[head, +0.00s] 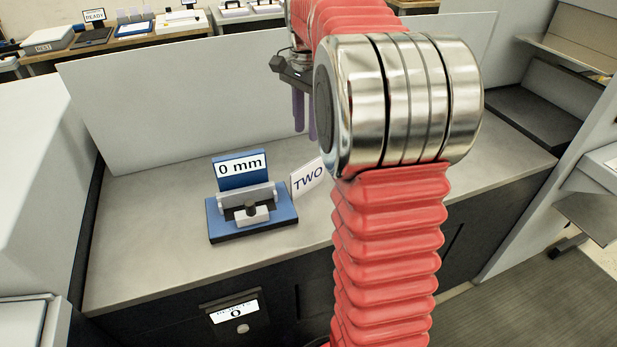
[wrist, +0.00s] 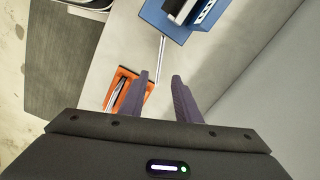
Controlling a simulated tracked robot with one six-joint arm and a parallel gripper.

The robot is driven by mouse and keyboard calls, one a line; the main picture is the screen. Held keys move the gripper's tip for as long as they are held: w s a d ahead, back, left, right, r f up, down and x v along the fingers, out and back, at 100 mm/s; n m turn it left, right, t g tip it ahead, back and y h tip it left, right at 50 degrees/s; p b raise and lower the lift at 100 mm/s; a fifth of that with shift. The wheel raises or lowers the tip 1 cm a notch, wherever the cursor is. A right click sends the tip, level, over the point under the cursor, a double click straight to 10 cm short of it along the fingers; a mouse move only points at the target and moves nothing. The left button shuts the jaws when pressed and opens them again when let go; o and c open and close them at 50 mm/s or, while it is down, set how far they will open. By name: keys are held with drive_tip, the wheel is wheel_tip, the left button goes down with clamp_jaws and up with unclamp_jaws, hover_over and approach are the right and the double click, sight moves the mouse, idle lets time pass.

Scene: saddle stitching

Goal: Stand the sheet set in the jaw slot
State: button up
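The jaw fixture (head: 250,215) is a blue block with a grey jaw, a dark knob and a back plate reading "0 mm". It stands on the bench in the head view and shows at the top of the wrist view (wrist: 180,20). An orange holder (wrist: 133,73) lies beyond my left finger, with pale, thin sheet-like edges (wrist: 116,93) inside it. Whether these are the sheet set I cannot tell. In the head view my gripper (head: 304,115) hangs above the bench, behind my arm.
A white card reading "TWO" (head: 307,179) stands right of the fixture, partly behind my arm. A grey panel (head: 150,110) backs the bench. The bench top (head: 140,240) is clear left of the fixture. A counter labelled "0" (head: 236,312) is on the bench front.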

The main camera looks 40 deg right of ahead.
sight(308, 164)
drive_tip(key=shift+f, duration=4.3)
drive_tip(key=shift+d+f, duration=0.1)
drive_tip(key=shift+f, duration=2.5)
drive_tip(key=shift+c, duration=0.3)
clamp_jaws()
